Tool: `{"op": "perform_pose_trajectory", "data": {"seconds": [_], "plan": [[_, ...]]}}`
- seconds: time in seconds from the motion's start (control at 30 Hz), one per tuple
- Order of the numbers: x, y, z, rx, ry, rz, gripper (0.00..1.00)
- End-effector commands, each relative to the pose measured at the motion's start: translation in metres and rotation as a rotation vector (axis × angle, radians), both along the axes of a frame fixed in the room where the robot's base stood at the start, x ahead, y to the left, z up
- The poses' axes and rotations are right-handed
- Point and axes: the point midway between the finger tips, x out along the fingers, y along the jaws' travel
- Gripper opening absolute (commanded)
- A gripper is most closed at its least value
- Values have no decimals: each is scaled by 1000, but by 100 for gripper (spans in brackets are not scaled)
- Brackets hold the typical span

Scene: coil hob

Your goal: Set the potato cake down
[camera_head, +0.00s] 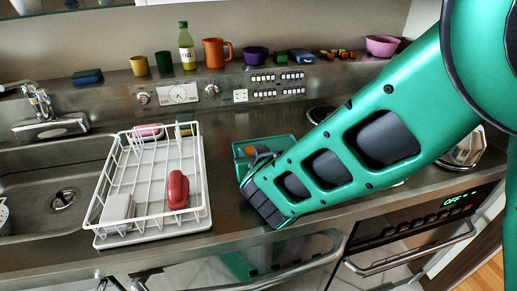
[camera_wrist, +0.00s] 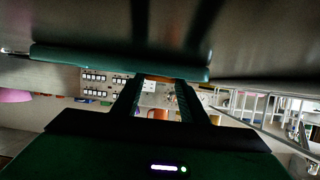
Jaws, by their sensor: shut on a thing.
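My gripper (camera_head: 260,156) is low over the counter at the near side of a green tray (camera_head: 281,141). A small orange-brown piece (camera_head: 249,150), which looks like the potato cake, shows at the fingertips, over the tray's left part. My arm and hand hide most of the tray. In the wrist view, which is upside down, the two dark fingers (camera_wrist: 164,82) reach to the green tray edge (camera_wrist: 120,62). The fingers are shut on the cake, of which little shows there. I cannot tell whether the cake touches the tray.
A white dish rack (camera_head: 133,187) with a red item (camera_head: 177,190) stands left of my gripper, beside the sink (camera_head: 60,180). Cups, an oil bottle (camera_head: 187,48) and bowls line the back ledge. A strip of counter between rack and tray is clear.

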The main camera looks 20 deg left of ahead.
Motion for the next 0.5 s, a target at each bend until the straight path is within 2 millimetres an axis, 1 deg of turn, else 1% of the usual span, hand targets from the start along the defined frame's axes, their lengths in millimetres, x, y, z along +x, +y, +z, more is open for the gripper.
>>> {"op": "perform_pose_trajectory", "data": {"seconds": [0.2, 0.23, 0.27, 0.5], "plan": [[0, 0, -2, -1, 0, 0, 18], [0, 0, -2, -1, 0, 0, 44], [0, 0, -2, 0, 0, 0, 47], [0, 1, -2, -1, 1, 1, 47]]}}
